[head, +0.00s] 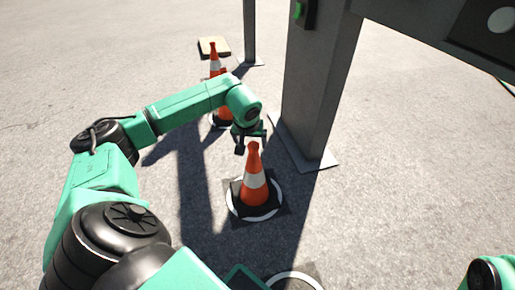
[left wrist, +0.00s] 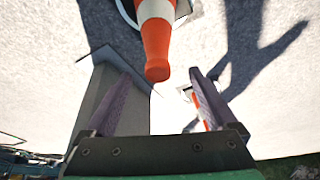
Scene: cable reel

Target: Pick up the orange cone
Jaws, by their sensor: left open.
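An orange cone (head: 254,187) with a white band and a dark square base stands upright on a dark mat with a white ring (head: 232,204). My left gripper (head: 246,146) is open and empty, just above and behind the cone's tip in the head view. In the left wrist view the cone (left wrist: 155,38) points its tip toward the gap between the open fingers (left wrist: 160,76). I cannot tell whether either finger touches it. My right gripper is out of view; only a bit of my right arm shows at the lower right.
A thick grey post (head: 312,90) with a base plate stands right of the cone. Another ringed mat (head: 312,272) lies nearer. Open pavement surrounds them.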

